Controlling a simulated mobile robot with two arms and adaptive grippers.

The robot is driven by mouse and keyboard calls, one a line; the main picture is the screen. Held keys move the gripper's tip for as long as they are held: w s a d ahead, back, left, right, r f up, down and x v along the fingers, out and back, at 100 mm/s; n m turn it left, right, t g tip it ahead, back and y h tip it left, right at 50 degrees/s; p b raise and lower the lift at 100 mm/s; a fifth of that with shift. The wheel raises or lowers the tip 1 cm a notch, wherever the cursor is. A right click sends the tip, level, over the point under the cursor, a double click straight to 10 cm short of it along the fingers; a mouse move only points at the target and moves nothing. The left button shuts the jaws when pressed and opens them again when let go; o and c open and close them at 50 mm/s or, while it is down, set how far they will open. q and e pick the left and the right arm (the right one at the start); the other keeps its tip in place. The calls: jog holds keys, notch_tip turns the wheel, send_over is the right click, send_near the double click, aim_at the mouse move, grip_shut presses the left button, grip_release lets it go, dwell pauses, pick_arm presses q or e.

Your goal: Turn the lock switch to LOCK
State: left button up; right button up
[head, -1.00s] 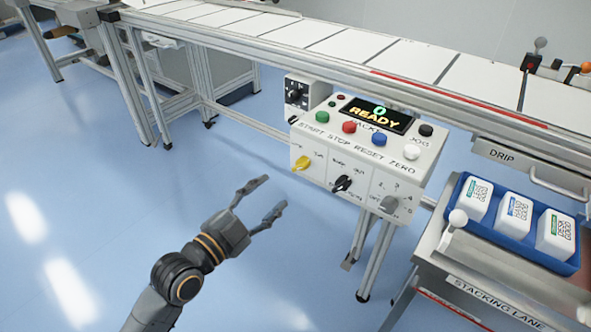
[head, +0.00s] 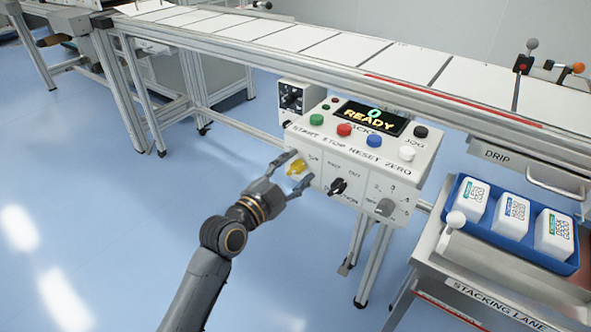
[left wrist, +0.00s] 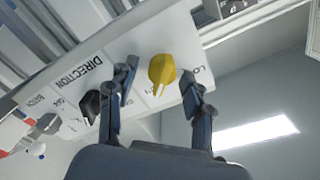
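The yellow lock switch (head: 295,168) is a knob on the front face of the white control box (head: 318,178), at its left end. In the left wrist view the yellow knob (left wrist: 161,70) stands between my fingers, next to partly hidden lettering. My left gripper (head: 289,175) is open, its fingers on either side of the knob; I cannot tell whether they touch it. It also shows in the left wrist view (left wrist: 160,92). My right gripper is not in view.
A black knob (head: 338,187) and a grey knob (head: 384,207) sit to the right on the same face. Coloured buttons and a READY display (head: 369,117) are on top. A blue tray (head: 548,259) with white containers stands at right. Open floor lies at left.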

pick_arm(q)
grip_shut()
